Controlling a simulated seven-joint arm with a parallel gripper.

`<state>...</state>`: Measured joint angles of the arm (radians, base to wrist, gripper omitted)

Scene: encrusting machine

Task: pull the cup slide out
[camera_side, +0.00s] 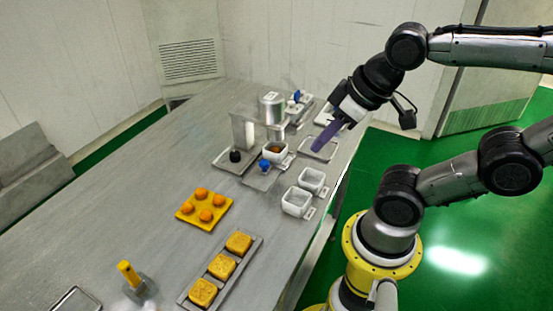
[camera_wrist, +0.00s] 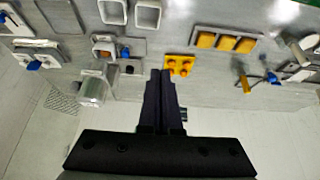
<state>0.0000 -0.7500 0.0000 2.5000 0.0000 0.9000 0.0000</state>
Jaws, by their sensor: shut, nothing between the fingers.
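The encrusting machine (camera_side: 243,130) stands on the steel table with a silver cylinder (camera_side: 272,108) on top. A white cup (camera_side: 275,153) with brownish-orange contents sits below the cylinder. A flat metal slide plate (camera_side: 258,180) with a blue knob (camera_side: 265,164) lies just in front of the cup. In the wrist view the cup (camera_wrist: 104,47) and blue knob (camera_wrist: 125,52) show beside the cylinder (camera_wrist: 92,88). My gripper (camera_side: 321,147) is shut and empty, above the table to the right of the cup, apart from the knob.
Two empty white cups (camera_side: 296,202) (camera_side: 312,180) stand near the table's right edge. A yellow tray (camera_side: 186,213) holds several orange balls. A metal tray (camera_side: 243,267) holds three yellow cakes. A yellow-handled tool (camera_side: 129,274) stands at front left. The table's left side is clear.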

